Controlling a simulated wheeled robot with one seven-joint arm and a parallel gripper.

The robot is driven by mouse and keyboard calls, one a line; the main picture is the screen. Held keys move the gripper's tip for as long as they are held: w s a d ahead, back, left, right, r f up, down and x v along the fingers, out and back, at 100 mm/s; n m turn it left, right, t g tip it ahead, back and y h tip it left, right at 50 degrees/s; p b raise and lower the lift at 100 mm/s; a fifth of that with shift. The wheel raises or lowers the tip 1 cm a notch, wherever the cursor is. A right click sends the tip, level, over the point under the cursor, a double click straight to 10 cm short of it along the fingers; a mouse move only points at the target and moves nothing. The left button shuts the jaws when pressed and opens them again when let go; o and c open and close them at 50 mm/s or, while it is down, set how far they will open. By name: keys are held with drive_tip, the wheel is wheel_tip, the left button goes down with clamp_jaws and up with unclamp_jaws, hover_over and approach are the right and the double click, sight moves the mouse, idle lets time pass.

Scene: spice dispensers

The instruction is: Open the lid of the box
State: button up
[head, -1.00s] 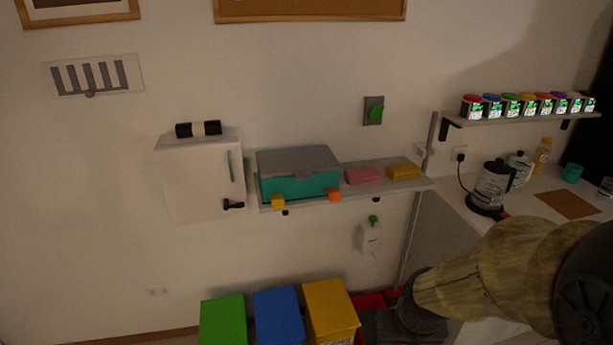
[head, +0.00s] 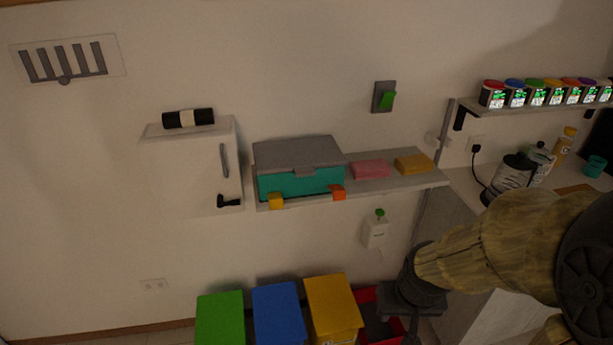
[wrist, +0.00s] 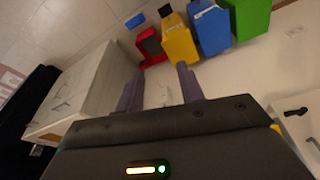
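The teal box (head: 300,184) sits on a wall shelf in the middle of the head view. Its grey lid (head: 297,153) is down, with a tab at the middle of the front edge. A small yellow piece (head: 276,201) and a small orange piece (head: 338,192) are at the box's lower front corners. My gripper (wrist: 160,88) has its two fingers apart in the wrist view, with nothing visible between them. In the head view it is low and to the right of the box, well apart from it. The box does not clearly show in the wrist view.
Pink (head: 370,169) and yellow (head: 413,163) sponge-like blocks lie on the shelf (head: 400,183) right of the box. A white cabinet (head: 185,170) is to its left. Green, blue and yellow bins (head: 332,302) stand below. A counter and spice shelf (head: 540,106) are at right.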

sight(306, 175)
drive_tip(key=o, duration=0.4)
drive_tip(key=shift+w, duration=0.15)
drive_tip(key=shift+c, duration=0.2)
drive_tip(key=o, duration=0.3)
drive_tip(key=shift+w+a+f, duration=0.15)
drive_tip(key=shift+w, duration=0.2)
drive_tip(key=shift+o, duration=0.5)
drive_tip(key=w+a+f+n+t, duration=0.1)
drive_tip(key=w+a+t, duration=0.1)
drive_tip(key=w, duration=0.4)
drive_tip(key=shift+a+t+y+b, duration=0.3)
drive_tip(key=shift+t+b, duration=0.05)
drive_tip(key=shift+t, duration=0.25)
drive_tip(key=w+a+r+n+t+y+b, duration=0.2)
drive_tip(key=w+a+r+t+y, duration=0.2)
drive_tip(key=w+a+t, duration=0.7)
wheel_tip(306, 175, up, 3)
drive_tip(key=shift+w+a+f+t, duration=0.2)
drive_tip(key=shift+w+a+t, duration=0.1)
drive_tip(key=shift+w+a, duration=0.6)
drive_tip(key=p+x, duration=0.5)
drive_tip(key=x, duration=1.2)
drive_tip(key=shift+w+a, duration=0.2)
